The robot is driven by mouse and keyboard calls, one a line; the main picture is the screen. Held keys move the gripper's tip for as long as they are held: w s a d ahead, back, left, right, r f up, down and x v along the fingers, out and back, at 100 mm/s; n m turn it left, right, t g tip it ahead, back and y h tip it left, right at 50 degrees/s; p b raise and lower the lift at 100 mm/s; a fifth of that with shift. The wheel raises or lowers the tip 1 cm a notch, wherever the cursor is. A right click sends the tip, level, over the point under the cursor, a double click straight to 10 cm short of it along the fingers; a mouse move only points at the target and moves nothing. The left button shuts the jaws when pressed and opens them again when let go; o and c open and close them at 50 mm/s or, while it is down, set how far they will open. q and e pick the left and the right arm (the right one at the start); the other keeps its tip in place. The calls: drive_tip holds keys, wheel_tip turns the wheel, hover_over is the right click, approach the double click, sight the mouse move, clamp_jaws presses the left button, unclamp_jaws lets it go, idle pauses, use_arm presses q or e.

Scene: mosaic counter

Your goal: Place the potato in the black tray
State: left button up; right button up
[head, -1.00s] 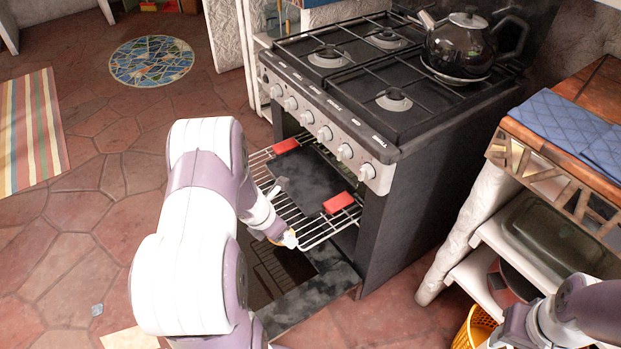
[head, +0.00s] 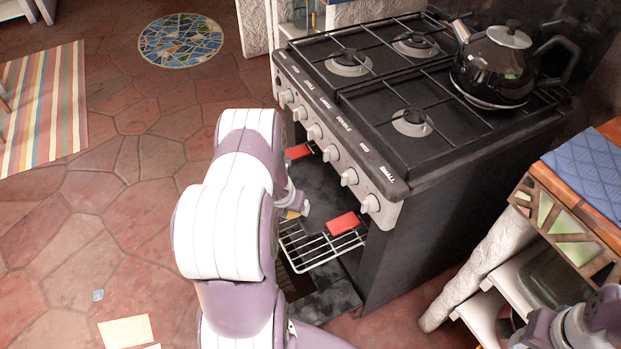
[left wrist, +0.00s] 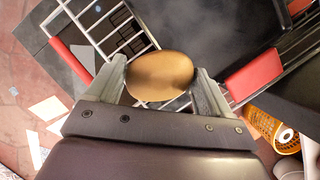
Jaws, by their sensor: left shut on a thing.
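The potato (left wrist: 160,76) is brown and oval, held between the two fingers of my left gripper (left wrist: 158,82) in the left wrist view. The black tray (head: 322,192) has red handles (head: 343,223) and lies on a wire rack pulled partly out of the oven. In the wrist view the tray (left wrist: 190,30) shows just beyond the potato, so the gripper is over or near it; the gap between them cannot be told. In the head view my left arm hides most of the gripper and part of the tray. My right arm shows at the lower right edge; its fingers are not visible.
The stove (head: 400,100) stands over the rack, with a black kettle (head: 508,65) on top. The oven door (head: 330,300) is open below. The wire rack (head: 320,247) sticks out at the front. A counter with a blue cloth (head: 585,165) is at the right.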

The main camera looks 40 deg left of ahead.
use_arm(q)
drive_tip(key=w+a+p, duration=0.1)
drive_tip(key=w+p, duration=0.1)
drive_tip(key=w, duration=0.1)
drive_tip(key=w+a+p, duration=0.1)
drive_tip(key=w+p, duration=0.1)
drive_tip(key=w, duration=0.1)
drive_tip(key=w+a+p, duration=0.1)
drive_tip(key=w, duration=0.3)
drive_tip(key=shift+a+r+p, duration=0.1)
drive_tip(key=shift+r+p, duration=0.2)
drive_tip(key=shift+p, duration=0.1)
drive_tip(key=shift+w+a+f+p, duration=0.2)
drive_tip(key=shift+w+p, duration=0.15)
drive_tip(key=shift+w, duration=0.2)
drive_tip(key=shift+w+f, duration=0.1)
wheel_tip(320, 180, down, 4)
drive_tip(key=shift+r+b, duration=0.2)
drive_tip(key=shift+b, duration=0.4)
